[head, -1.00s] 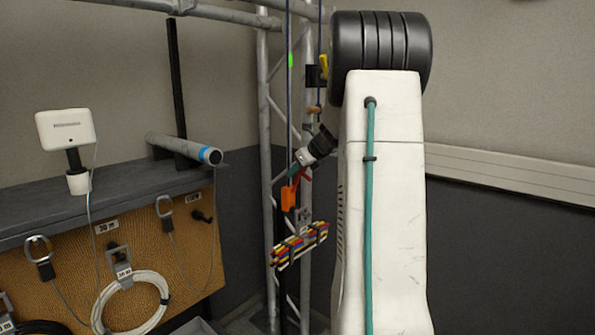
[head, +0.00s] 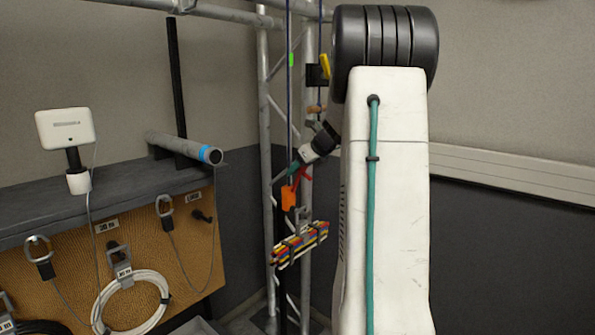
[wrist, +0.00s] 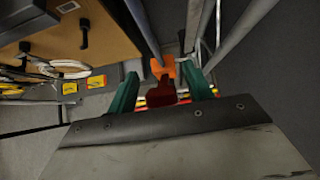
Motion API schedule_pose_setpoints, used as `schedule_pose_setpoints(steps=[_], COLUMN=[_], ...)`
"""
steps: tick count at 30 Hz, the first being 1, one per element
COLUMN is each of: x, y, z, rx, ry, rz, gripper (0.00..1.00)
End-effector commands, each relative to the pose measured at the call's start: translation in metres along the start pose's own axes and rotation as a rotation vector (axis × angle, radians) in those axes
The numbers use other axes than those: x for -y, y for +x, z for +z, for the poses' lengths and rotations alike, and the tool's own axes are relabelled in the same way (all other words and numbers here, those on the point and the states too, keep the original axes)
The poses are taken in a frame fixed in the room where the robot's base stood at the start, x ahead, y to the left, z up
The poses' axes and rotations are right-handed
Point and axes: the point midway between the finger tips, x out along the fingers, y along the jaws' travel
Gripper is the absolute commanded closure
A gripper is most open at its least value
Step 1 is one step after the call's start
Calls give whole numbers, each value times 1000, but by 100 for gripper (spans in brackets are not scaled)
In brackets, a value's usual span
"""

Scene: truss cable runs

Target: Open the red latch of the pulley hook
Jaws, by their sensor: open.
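The pulley hook (head: 288,198) is an orange body hanging on a dark rope in front of the truss. It also shows in the wrist view (wrist: 163,67), beyond the red latch. The red latch (wrist: 160,97) lies between my two green fingers in the wrist view; in the head view the latch (head: 304,174) shows as a small red piece just above and right of the orange body. My gripper (wrist: 160,72) is open, with one finger on each side of the latch and gaps visible. In the head view my gripper (head: 294,167) reaches in from the upper right.
A bundle of coloured cables (head: 300,244) hangs under the hook. The metal truss (head: 265,120) stands close behind. A pegboard (head: 160,250) with coiled cable and a grey shelf (head: 100,195) is at left. A pale rail runs along the right wall.

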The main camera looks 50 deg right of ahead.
Motion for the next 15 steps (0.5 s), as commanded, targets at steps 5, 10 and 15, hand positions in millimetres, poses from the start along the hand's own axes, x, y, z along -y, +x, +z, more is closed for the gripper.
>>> schedule_pose_setpoints(steps=[5,10,15], x=[0,0,0], y=[-33,-55,-62], z=[0,0,0], rx=[2,0,-1], ry=[1,1,1], rz=[-2,-1,1], gripper=[49,49,49])
